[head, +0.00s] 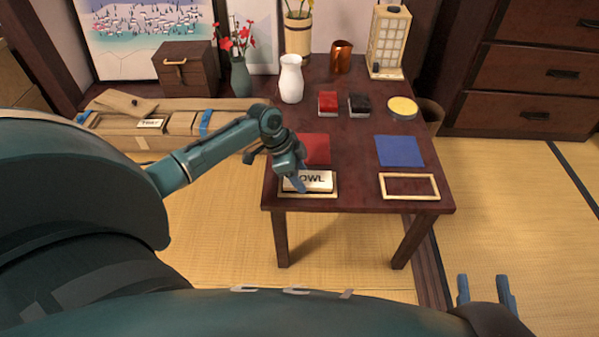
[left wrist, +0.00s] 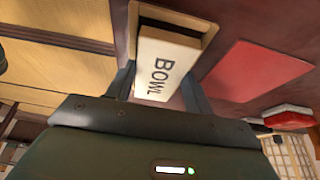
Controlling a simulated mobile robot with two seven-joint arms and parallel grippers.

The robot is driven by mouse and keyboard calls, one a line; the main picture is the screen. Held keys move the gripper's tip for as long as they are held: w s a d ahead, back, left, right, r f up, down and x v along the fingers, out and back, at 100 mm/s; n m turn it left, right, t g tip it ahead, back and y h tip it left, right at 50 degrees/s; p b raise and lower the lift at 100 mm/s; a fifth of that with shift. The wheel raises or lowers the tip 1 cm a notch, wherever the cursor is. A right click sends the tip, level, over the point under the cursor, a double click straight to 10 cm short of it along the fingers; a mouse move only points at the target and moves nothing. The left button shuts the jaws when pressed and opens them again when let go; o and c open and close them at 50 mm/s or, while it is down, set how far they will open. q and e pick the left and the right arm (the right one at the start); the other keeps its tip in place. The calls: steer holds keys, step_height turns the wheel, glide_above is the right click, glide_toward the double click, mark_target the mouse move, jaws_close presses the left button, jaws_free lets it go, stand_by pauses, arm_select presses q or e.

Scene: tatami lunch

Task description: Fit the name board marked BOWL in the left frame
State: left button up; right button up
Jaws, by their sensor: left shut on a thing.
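The BOWL name board (head: 318,181) is a cream block with dark letters. My left gripper (head: 297,178) is shut on it at the left frame (head: 312,195), near the table's front left edge. In the left wrist view the board (left wrist: 160,68) sits between the fingers and overlaps the frame (left wrist: 190,18), whose dark inside shows past the board's far end. The board looks tilted or raised against the frame; I cannot tell how much of it is inside. The right frame (head: 409,197) is empty. My right gripper (head: 486,292) is open and empty, off the table at the bottom right.
A red mat (head: 318,150) lies behind the left frame and a blue mat (head: 399,151) behind the right one. A white vase (head: 291,79), red box (head: 328,104), black box (head: 359,104) and yellow-topped round dish (head: 402,107) stand farther back. A TRAY board (head: 150,124) lies left.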

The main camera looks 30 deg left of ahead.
arm_select(q)
steer(key=shift+p, duration=0.35)
steer(key=shift+f, duration=0.35)
stand_by(0.9)
steer(key=o, duration=0.9)
